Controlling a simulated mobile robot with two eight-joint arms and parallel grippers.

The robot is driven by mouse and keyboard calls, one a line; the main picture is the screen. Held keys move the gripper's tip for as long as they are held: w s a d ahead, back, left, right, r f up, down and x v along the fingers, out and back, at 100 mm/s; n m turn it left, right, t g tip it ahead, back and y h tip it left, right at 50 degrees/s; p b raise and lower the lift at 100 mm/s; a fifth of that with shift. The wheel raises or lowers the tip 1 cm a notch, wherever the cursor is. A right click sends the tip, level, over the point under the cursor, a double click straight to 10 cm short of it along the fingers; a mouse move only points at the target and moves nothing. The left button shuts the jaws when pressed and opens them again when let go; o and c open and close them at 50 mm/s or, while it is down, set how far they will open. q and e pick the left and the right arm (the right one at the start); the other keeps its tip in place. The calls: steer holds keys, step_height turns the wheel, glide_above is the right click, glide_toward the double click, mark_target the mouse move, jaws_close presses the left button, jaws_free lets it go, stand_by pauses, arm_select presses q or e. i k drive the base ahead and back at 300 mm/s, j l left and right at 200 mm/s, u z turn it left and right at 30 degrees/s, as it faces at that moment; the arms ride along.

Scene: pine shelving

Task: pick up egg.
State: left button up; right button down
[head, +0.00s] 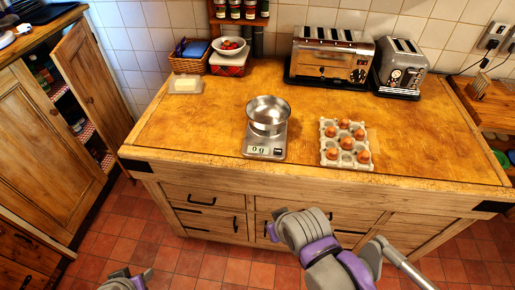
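Several brown eggs (346,143) sit in a grey egg carton (348,161) on the wooden counter, right of the middle. Some cells of the carton are empty. A metal bowl (268,112) stands on a kitchen scale (264,148) to the left of the carton. My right arm reaches in from the lower right, and its end (275,228) is in front of the drawers, below the counter top and apart from the eggs. Its fingers cannot be made out clearly. Only a small part of my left arm shows at the bottom edge; its gripper is not visible.
A toaster (330,57) and a smaller toaster (400,67) stand at the back right. A butter dish (185,86), wicker basket (189,62) and fruit bowl (229,47) are at the back left. The counter (190,130) is bare at left and right. A cabinet door (92,80) stands open.

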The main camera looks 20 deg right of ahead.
mark_target(330, 131)
steer(key=z, duration=1.55)
